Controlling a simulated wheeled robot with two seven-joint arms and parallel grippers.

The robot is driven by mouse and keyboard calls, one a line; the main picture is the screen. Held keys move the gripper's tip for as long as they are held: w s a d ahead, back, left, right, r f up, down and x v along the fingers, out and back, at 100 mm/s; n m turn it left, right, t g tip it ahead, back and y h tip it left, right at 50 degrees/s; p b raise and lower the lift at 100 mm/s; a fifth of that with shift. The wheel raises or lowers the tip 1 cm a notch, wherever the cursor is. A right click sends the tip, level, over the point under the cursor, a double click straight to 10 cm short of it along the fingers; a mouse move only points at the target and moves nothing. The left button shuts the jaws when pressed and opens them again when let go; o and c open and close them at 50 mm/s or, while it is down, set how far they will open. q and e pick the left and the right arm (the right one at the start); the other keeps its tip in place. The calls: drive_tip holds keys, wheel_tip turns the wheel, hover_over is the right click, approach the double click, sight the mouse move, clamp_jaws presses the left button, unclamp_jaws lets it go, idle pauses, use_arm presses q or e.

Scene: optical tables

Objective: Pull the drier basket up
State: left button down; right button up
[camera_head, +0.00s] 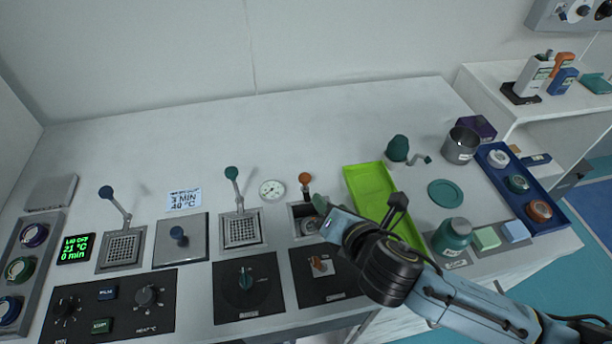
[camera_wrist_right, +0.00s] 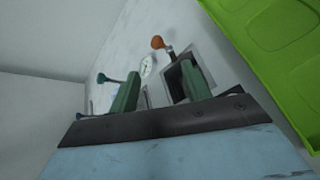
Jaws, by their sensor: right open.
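A handle with an orange knob (camera_head: 305,178) stands at the back edge of a square well (camera_head: 297,212) in the table. I take this to be the drier basket's handle; the basket itself is mostly hidden by my right gripper. My right gripper (camera_head: 318,206) is over the well, just in front of the handle. In the right wrist view its two green fingers (camera_wrist_right: 162,85) are apart with nothing between them. The orange knob (camera_wrist_right: 157,42) shows beyond the gap, apart from the fingers, and the well (camera_wrist_right: 176,82) is partly behind the right finger. My left gripper is out of view.
A mesh basket with a teal-knobbed handle (camera_head: 233,174) and another with a blue-knobbed handle (camera_head: 107,192) stand left. A round gauge (camera_head: 271,190) sits beside the orange handle. A green tray (camera_head: 369,189) lies close right, partly under my arm. The table's back is clear.

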sight(306, 179)
drive_tip(key=w+a+f+n, duration=0.1)
drive_tip(key=w+f+n, duration=0.1)
drive_tip(key=w+n, duration=0.1)
drive_tip(key=w+a+f+n+y+b, duration=0.1)
drive_tip(key=w+a+f+n, duration=0.1)
drive_tip(key=w, duration=0.3)
drive_tip(key=w+a+f+n+b, duration=0.1)
drive_tip(key=w+a+f+n, duration=0.1)
drive_tip(key=w+n, duration=0.2)
drive_tip(key=shift+w+a+f, duration=0.15)
drive_tip(key=shift+w+a, duration=0.05)
drive_tip(key=shift+w, duration=0.25)
clamp_jaws()
